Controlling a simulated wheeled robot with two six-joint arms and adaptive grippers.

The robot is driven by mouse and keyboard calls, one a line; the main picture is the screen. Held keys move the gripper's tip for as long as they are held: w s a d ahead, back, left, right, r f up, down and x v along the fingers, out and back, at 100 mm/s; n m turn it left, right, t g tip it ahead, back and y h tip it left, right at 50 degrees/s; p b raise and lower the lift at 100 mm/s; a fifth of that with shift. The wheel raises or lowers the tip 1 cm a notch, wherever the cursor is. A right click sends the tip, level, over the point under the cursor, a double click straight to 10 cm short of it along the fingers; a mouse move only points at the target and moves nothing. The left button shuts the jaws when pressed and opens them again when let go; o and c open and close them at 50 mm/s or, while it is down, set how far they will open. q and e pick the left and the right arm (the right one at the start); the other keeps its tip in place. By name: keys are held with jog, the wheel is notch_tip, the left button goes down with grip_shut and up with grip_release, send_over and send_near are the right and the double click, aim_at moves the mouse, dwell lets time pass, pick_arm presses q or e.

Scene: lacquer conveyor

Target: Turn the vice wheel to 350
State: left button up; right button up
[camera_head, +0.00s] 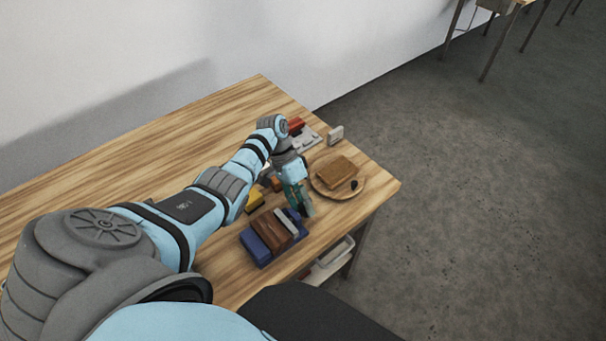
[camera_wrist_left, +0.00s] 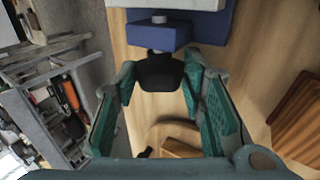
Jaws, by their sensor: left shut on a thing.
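The blue vice (camera_head: 252,246) sits on the wooden table near its front edge, with a brown block and a pale strip on top. In the left wrist view the blue vice body (camera_wrist_left: 205,25) is at the top. A black wheel (camera_wrist_left: 160,72) sticks out from it, between my fingertips. My left gripper (camera_head: 306,208) is at the right end of the vice, and its green-padded fingers show in the left wrist view (camera_wrist_left: 158,85), shut on the black wheel. The wheel is hidden in the head view, and no angle reading is legible. My right gripper is not in view.
A round wooden plate (camera_head: 359,191) with a brown slab and a small dark item is close to the right of my gripper. Behind are a small pale upright card (camera_head: 336,133) and a red item (camera_head: 295,126). A yellow item (camera_head: 254,201) lies beside my forearm. The table's left is clear.

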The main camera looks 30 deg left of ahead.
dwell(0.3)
pick_arm(q)
jog(key=o, duration=1.1)
jog(key=shift+o, duration=0.2)
jog(key=v, duration=1.2)
jog(key=shift+f, duration=0.1)
